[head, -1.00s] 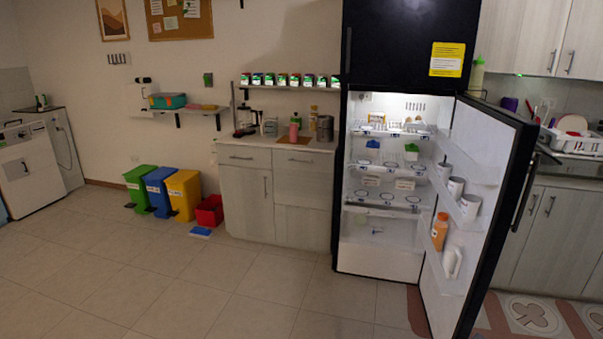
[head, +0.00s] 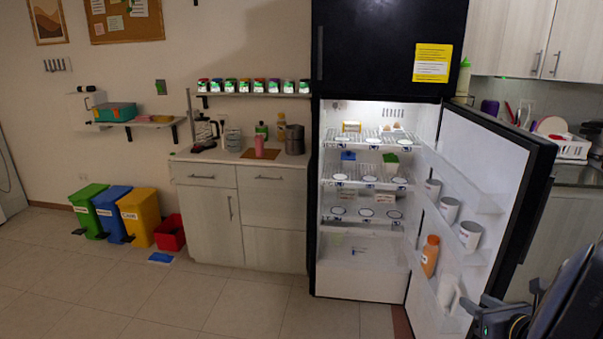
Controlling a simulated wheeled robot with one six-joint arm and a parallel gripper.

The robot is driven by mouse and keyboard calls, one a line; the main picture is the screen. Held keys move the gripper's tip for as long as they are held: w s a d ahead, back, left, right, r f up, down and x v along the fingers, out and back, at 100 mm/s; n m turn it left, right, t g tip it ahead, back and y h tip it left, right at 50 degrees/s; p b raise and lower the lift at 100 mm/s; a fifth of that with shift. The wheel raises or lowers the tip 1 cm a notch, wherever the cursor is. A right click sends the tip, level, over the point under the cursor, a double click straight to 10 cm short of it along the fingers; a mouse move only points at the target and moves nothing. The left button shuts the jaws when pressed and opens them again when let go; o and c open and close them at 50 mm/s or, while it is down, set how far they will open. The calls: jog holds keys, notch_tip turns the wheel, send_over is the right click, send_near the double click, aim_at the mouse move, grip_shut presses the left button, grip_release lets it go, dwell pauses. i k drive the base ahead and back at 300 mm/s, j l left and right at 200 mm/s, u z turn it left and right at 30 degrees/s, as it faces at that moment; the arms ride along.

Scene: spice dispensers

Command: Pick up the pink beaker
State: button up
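The pink beaker (head: 259,145) looks like a small upright pink cylinder on the counter (head: 222,158) left of the fridge. It stands at a brown board (head: 261,154); its lower part is too small to make out clearly. My gripper (head: 490,313) shows at the lower right corner, in front of the open fridge door and far from the beaker. Its fingers are dark and partly cut off, so I cannot tell whether it is open or shut.
The fridge door (head: 493,170) stands open to the right. A coffee maker (head: 205,131), bottles and a metal canister (head: 295,140) share the counter. A shelf (head: 250,95) with several spice dispensers hangs above. Bins and a red box (head: 169,232) stand left. The floor ahead is clear.

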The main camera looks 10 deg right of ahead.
aim_at(259, 141)
jog(key=i+u, duration=0.2)
jog(key=i, duration=0.75)
jog(key=i+l+u, duration=0.15)
jog(key=i, duration=0.75)
jog(key=i+l+u, duration=0.15)
jog(key=i, duration=0.3)
jog(key=i+u, duration=0.2)
jog(key=i, duration=0.25)
jog(key=i+l+u, duration=0.15)
jog(key=i+l, duration=0.15)
jog(key=i, duration=0.15)
jog(key=i+l+u, duration=0.2)
jog(key=i, duration=0.25)
jog(key=i+l, duration=0.2)
jog(key=l, duration=0.1)
